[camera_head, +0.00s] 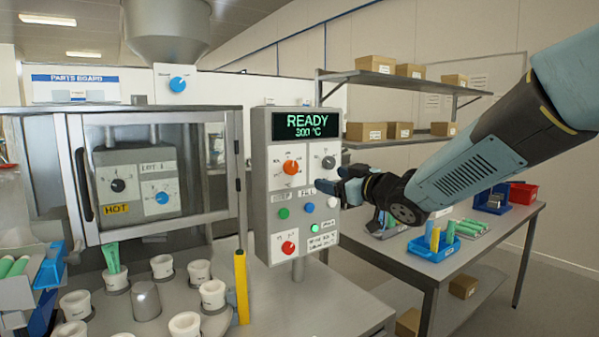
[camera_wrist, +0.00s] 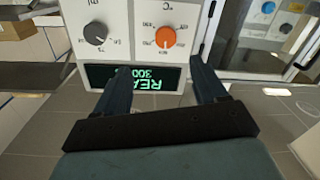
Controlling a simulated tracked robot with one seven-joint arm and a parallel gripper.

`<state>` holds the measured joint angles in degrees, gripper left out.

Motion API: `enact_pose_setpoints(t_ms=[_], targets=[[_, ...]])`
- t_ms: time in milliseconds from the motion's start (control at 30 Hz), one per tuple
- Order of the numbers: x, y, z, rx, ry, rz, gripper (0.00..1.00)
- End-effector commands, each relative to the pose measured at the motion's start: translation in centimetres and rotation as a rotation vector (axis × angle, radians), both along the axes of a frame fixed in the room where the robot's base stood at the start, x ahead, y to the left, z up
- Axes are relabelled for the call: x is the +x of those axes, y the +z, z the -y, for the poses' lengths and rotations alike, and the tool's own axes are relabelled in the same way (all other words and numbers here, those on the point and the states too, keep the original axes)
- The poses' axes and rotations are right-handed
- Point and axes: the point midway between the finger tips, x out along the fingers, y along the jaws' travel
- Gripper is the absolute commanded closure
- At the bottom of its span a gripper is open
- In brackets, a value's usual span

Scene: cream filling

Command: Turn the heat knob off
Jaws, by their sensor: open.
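The heat knob (camera_head: 291,167) is orange with a numbered dial, on the upper left of the grey control panel (camera_head: 262,200) in the head view. It also shows in the upside-down wrist view (camera_wrist: 166,38), between and beyond the fingertips. A grey knob (camera_head: 328,162) sits to its right on the panel and shows left of it in the wrist view (camera_wrist: 95,33). My gripper (camera_head: 328,181) is open and empty, in front of the panel's right side, apart from the heat knob. The display (camera_head: 306,125) reads READY 300 °C; my fingers partly cover it in the wrist view.
Green, blue and white buttons and a red knob (camera_head: 289,248) sit lower on the panel. A glass-doored cabinet (camera_head: 242,160) stands left. White cups (camera_head: 212,292) and a yellow post (camera_head: 241,287) stand on the bench. A side table with a blue bin (camera_head: 432,250) is at right.

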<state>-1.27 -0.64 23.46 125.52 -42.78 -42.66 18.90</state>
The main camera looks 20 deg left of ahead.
Motion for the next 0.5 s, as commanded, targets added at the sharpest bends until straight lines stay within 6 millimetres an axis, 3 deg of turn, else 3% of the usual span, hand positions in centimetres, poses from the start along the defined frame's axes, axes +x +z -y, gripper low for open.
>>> enact_pose_setpoints(t_ms=[233,500], targets=[[0.5,0.1,-1.9,0.017,0.036,0.006,0.29],[3.0,0.0,-5.3,0.016,0.035,0.004,0.29]])
